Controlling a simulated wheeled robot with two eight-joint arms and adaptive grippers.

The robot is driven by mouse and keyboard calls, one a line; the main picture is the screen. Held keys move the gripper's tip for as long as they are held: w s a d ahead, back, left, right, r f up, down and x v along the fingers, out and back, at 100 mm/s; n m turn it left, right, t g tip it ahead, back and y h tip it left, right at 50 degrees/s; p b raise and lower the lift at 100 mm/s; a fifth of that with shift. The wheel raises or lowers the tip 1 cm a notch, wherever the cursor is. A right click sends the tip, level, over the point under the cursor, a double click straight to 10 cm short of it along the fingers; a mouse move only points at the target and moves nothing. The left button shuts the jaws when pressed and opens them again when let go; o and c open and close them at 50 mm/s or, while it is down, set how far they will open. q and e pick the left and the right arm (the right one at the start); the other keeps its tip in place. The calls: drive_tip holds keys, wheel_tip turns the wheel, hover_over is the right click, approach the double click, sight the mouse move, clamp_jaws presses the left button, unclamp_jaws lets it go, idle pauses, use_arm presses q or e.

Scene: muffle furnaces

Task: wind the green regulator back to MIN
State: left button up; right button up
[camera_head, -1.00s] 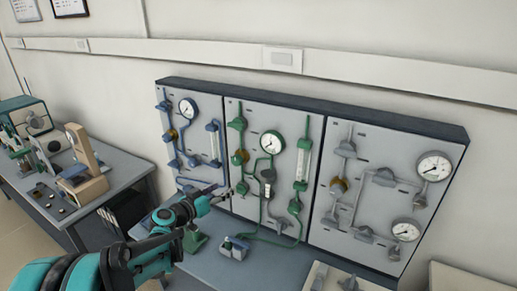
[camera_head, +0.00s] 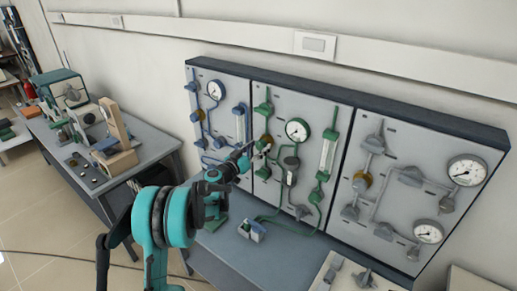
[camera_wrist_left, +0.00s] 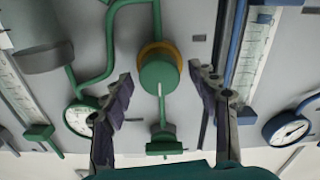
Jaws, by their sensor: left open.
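The green regulator (camera_wrist_left: 160,74) is a round green knob with a yellow ring behind it and a small pale mark on its face. It is on the middle panel (camera_head: 284,108), and in the head view the regulator (camera_head: 264,142) shows partly behind my gripper. My left gripper (camera_wrist_left: 160,80) is open, one finger on each side of the knob in the wrist view. I see a gap between each finger and the knob; I cannot tell how far in front of it the fingertips are. In the head view the left gripper (camera_head: 256,154) is close to the panel.
A green-rimmed gauge (camera_head: 297,130) and a green flow tube (camera_head: 327,152) are to the right of the regulator. A blue-piped panel (camera_head: 222,118) is on the left and a grey one (camera_head: 400,160) on the right. A small device (camera_head: 251,230) stands on the bench below.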

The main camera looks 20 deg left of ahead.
use_arm(q)
drive_tip(key=c, duration=1.2)
drive_tip(key=shift+o, duration=0.2)
drive_tip(key=shift+n, duration=0.3)
drive_tip(key=n+b, duration=0.1)
drive_tip(key=n, duration=0.2)
drive_tip(key=n+b, duration=0.1)
drive_tip(key=n, duration=0.4)
drive_tip(key=shift+w+n, duration=0.1)
drive_tip(key=shift+n, duration=0.3)
drive_tip(key=n+b, duration=0.1)
drive_tip(key=n, duration=0.3)
drive_tip(key=shift+f+n, duration=0.1)
drive_tip(key=shift+n, duration=2.4)
